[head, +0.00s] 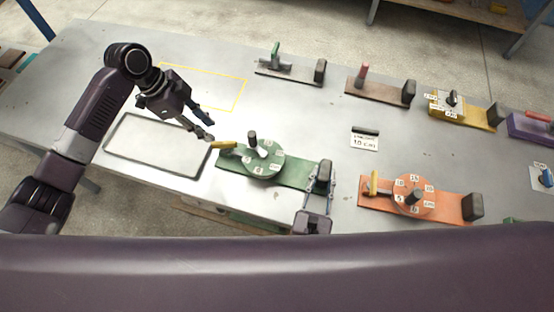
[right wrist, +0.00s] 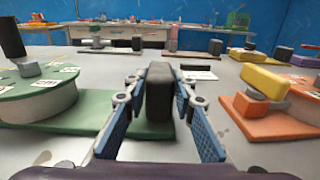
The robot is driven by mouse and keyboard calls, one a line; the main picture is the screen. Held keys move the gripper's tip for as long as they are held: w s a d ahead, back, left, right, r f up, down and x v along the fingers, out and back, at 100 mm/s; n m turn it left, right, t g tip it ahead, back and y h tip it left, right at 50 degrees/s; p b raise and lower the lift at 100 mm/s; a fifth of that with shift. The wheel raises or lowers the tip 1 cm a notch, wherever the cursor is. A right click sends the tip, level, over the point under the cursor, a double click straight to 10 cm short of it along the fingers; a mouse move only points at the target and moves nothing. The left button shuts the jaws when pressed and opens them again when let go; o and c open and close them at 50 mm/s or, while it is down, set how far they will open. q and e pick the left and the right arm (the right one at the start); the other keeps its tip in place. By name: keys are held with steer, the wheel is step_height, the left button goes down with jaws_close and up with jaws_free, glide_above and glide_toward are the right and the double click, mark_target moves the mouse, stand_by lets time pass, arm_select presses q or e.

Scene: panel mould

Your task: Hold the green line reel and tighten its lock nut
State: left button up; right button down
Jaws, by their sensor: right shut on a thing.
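The green line reel has a round green disc (head: 264,164) with white labels and a dark upright knob (head: 252,138), on a green base plate (head: 295,176). The disc also shows at the left of the right wrist view (right wrist: 35,100). A yellow bar-shaped piece (head: 228,145), perhaps the lock nut, sits at the plate's left end. My left gripper (head: 212,130) is open and empty, just above and left of that piece. My right gripper (head: 320,180) is shut on the dark block (right wrist: 159,92) at the plate's right end, one finger on each side.
An orange reel (head: 412,195) with its own yellow piece stands close on the right. A label card (head: 364,141) lies behind. Brown (head: 380,92) and yellow (head: 470,112) fixtures line the far side. An empty outlined frame (head: 150,145) lies at left.

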mark_target(222, 142)
stand_by(0.4)
arm_select(q)
steer(key=v, duration=0.4)
arm_select(e)
steer(key=shift+r, duration=0.1)
arm_select(q)
steer(key=x, duration=1.2)
jaws_close()
steer(key=shift+r, duration=0.1)
